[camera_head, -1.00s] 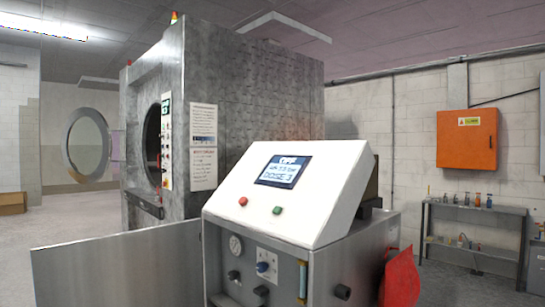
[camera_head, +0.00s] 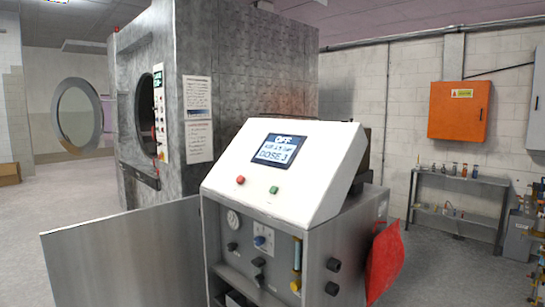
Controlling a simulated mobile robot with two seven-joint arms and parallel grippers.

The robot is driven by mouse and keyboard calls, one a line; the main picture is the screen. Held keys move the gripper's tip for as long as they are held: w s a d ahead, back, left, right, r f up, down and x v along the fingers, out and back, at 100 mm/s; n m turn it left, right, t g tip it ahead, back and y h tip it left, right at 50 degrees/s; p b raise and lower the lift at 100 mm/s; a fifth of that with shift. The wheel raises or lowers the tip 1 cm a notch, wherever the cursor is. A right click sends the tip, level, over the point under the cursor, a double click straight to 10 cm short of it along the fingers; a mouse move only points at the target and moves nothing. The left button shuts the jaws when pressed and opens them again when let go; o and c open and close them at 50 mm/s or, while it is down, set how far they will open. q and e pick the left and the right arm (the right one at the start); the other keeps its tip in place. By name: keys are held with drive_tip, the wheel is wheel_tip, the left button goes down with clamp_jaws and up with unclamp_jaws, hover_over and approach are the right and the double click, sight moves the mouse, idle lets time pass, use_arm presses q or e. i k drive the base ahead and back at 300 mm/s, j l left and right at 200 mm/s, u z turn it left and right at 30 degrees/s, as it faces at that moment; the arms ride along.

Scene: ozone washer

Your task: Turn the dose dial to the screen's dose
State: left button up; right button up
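The screen (camera_head: 278,150) on the white sloped console reads "OFF", a blurred middle line, and "DOSE 3". Below it, on the grey front panel, a blue knob (camera_head: 260,240) sits on a small white plate with marks around it; it looks like the dose dial. Its pointer setting is too small to read. A round gauge (camera_head: 233,219) is to its left, and black knobs (camera_head: 258,262) are around it. Neither of my grippers is in view.
A red button (camera_head: 240,180) and a green button (camera_head: 273,190) are under the screen. A metal panel (camera_head: 125,260) stands open at the left. A red cloth-like item (camera_head: 384,262) hangs on the right side. The large washer (camera_head: 250,75) stands behind.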

sight(259, 240)
drive_tip(key=z, duration=0.3)
drive_tip(key=i+j+z, duration=0.25)
drive_tip(key=z, duration=0.15)
drive_tip(key=i+j+z, duration=0.25)
drive_tip(key=z, duration=0.15)
drive_tip(key=i+j+z, duration=0.1)
drive_tip(key=j, duration=0.2)
drive_tip(key=i+j, duration=0.15)
drive_tip(key=j, duration=0.2)
drive_tip(key=i+j+z, duration=0.15)
drive_tip(key=j, duration=0.15)
